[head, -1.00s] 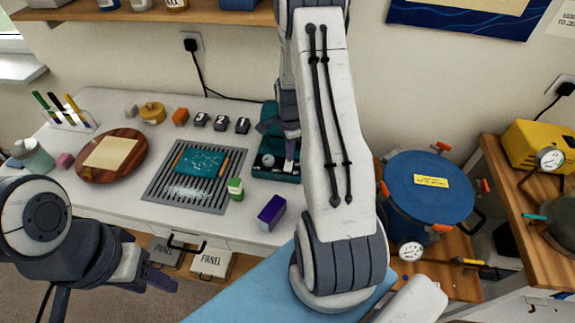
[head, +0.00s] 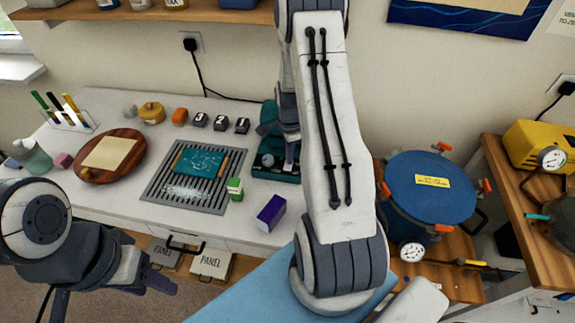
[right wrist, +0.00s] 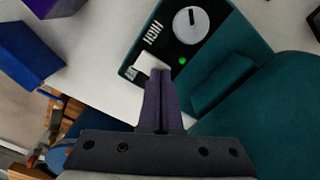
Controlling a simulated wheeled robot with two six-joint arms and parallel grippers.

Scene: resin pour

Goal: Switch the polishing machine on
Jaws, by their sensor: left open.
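The teal polishing machine (head: 272,172) stands at the back right of the white bench, partly hidden by my right arm. In the right wrist view its dark panel (right wrist: 170,48) carries a pale round dial (right wrist: 190,25), a bright green lamp (right wrist: 182,61) and a white switch piece (right wrist: 148,63). My right gripper (right wrist: 161,75) has its fingers together with nothing seen between them. The tips are at the white piece; contact is unclear. In the head view my right gripper (head: 290,158) is over the machine. My left gripper (head: 160,279) is open and empty before the bench.
A purple box (head: 271,213) and a small green-and-white bottle (head: 235,189) stand near the machine. A slotted grate (head: 205,205) holds a teal piece (head: 200,162). A blue round pot (head: 430,188) stands right of my arm.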

